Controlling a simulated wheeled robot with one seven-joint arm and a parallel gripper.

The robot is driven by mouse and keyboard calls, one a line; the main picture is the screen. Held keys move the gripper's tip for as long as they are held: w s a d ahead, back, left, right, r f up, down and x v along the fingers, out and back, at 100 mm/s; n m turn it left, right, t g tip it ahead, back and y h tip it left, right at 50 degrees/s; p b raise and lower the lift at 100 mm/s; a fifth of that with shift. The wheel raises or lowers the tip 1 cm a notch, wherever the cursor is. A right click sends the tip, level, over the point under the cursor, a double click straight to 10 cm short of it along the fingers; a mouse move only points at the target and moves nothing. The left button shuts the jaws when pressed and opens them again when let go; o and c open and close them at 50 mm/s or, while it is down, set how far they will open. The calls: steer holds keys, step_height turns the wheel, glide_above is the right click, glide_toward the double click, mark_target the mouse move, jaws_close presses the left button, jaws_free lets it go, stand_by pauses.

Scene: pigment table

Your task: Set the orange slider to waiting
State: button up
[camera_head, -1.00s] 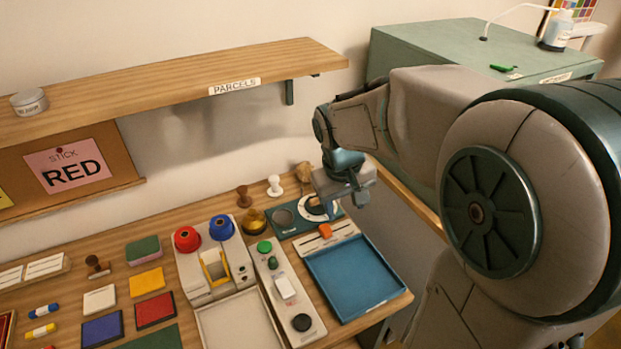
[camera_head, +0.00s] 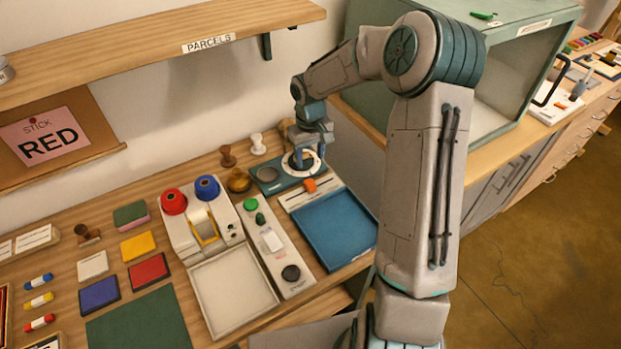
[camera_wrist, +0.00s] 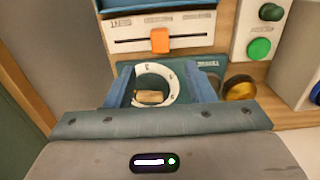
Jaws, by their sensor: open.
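The orange slider (camera_head: 310,185) sits on a pale plate (camera_head: 297,199) at the back edge of the blue tray. In the wrist view the slider knob (camera_wrist: 160,41) is near the middle of a dark straight slot. Small print runs along the plate, too small to read. My gripper (camera_wrist: 164,84) is open and empty. Its blue fingers stand apart on either side of a white ring dial (camera_wrist: 139,77), short of the slider. In the head view my gripper (camera_head: 302,164) is low over the dial, behind the slider. Whether it touches the dial cannot be told.
The blue tray (camera_head: 335,228) lies in front of the slider plate. A panel with green buttons (camera_head: 262,226) stands to its left. A brass pot (camera_head: 238,181) and stamps (camera_head: 258,145) stand close to the dial. The PARCELS shelf (camera_head: 150,52) hangs above; a green cabinet (camera_head: 510,45) is right.

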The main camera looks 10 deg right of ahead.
mark_target(310, 183)
step_height(310, 183, down, 10)
steer(key=shift+f+p, duration=0.15)
steer(key=shift+p, duration=0.45)
